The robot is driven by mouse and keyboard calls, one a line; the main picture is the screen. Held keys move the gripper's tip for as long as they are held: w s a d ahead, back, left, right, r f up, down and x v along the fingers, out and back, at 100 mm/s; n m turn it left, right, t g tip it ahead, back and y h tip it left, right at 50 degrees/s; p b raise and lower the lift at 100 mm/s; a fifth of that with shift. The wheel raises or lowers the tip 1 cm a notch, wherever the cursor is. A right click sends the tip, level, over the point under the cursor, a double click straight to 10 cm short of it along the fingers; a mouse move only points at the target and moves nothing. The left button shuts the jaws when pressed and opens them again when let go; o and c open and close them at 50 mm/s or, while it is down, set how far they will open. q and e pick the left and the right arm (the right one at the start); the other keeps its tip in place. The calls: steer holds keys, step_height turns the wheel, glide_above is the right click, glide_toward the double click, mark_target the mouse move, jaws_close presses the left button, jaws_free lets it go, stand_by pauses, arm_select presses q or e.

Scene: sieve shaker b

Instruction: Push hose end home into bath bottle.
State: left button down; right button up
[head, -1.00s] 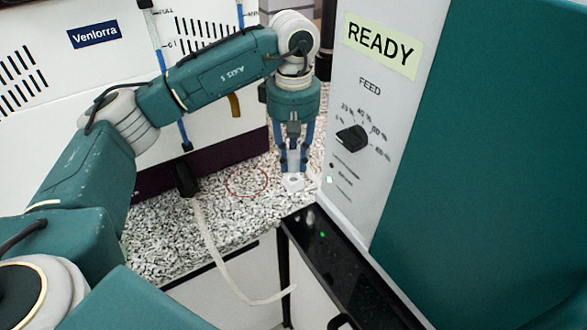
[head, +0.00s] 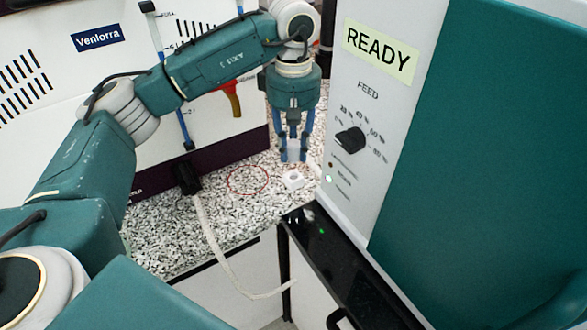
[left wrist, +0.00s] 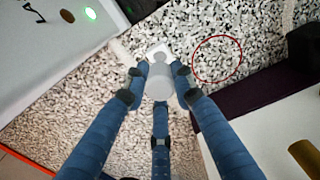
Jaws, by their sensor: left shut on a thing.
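My left gripper (head: 292,150) points down over the speckled worktop and is shut on a small pale, translucent piece (head: 293,153), which looks like the bottle. In the left wrist view this piece (left wrist: 160,84) sits between the blue fingers. It is held above a small white block with a round recess (head: 292,181), apart from it in the head view. A pale hose (head: 212,243) runs from a black fitting (head: 187,178) on the white machine, down over the worktop edge; its far end lies near the black ledge's leg. My right gripper is not in view.
A red circle (head: 249,180) marks the worktop (head: 222,213) left of the block. The white Venlorra machine (head: 60,100) stands behind. A grey panel with READY label and FEED knob (head: 350,140) stands close right. A black ledge (head: 330,250) is in front.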

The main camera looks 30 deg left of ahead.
mark_target(293, 143)
arm_select(q)
steer(key=shift+r+p, duration=1)
steer(key=shift+r, duration=0.5)
